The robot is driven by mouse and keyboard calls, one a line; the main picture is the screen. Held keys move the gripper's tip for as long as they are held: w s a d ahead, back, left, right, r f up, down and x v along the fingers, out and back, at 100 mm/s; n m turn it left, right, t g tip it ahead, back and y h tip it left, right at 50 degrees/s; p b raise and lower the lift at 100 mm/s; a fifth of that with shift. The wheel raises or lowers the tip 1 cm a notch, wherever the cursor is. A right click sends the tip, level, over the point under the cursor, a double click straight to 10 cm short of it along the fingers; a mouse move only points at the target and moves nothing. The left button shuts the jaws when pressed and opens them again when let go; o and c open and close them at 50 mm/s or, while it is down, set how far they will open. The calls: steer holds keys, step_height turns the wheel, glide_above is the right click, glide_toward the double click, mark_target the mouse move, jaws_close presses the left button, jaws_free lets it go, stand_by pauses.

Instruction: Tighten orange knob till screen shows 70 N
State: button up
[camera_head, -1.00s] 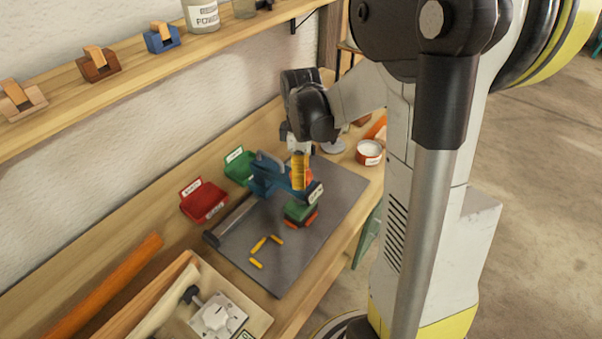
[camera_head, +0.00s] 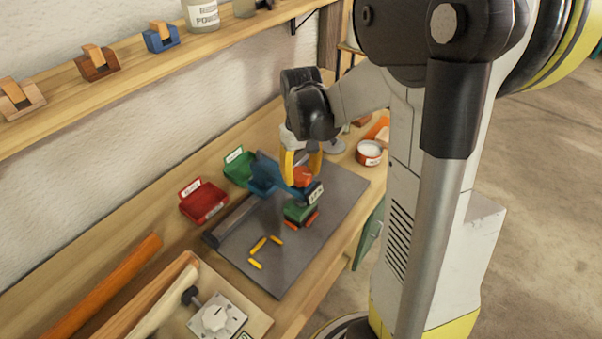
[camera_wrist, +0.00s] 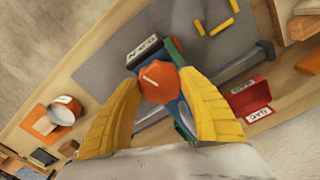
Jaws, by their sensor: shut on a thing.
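The orange knob (camera_wrist: 160,83) tops a blue clamp (camera_head: 268,172) on the grey mat (camera_head: 283,278). A pale line marks the knob's top. My gripper (camera_wrist: 157,80) comes from above, with its yellow fingers on opposite sides of the knob, shut on it. In the head view the knob (camera_head: 303,178) shows between the fingers. The small screen (camera_head: 315,193) beside the knob also shows in the wrist view (camera_wrist: 144,51), tilted; I cannot read its digits surely. A green block (camera_head: 298,211) with orange parts sits under the screen.
Yellow sticks (camera_head: 257,245) lie on the mat. A red bin (camera_head: 204,201) and a green bin (camera_head: 239,167) stand along the wall side. A round tin (camera_head: 370,152) stands to the right. A wooden tray (camera_head: 255,325) is at the front.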

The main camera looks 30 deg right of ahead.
steer(key=m, duration=0.4)
steer(key=shift+m, duration=0.3)
steer(key=m, duration=0.4)
steer(key=shift+m, duration=0.3)
steer(key=m, duration=0.4)
steer(key=shift+m, duration=2.5)
steer(key=o, duration=1.2)
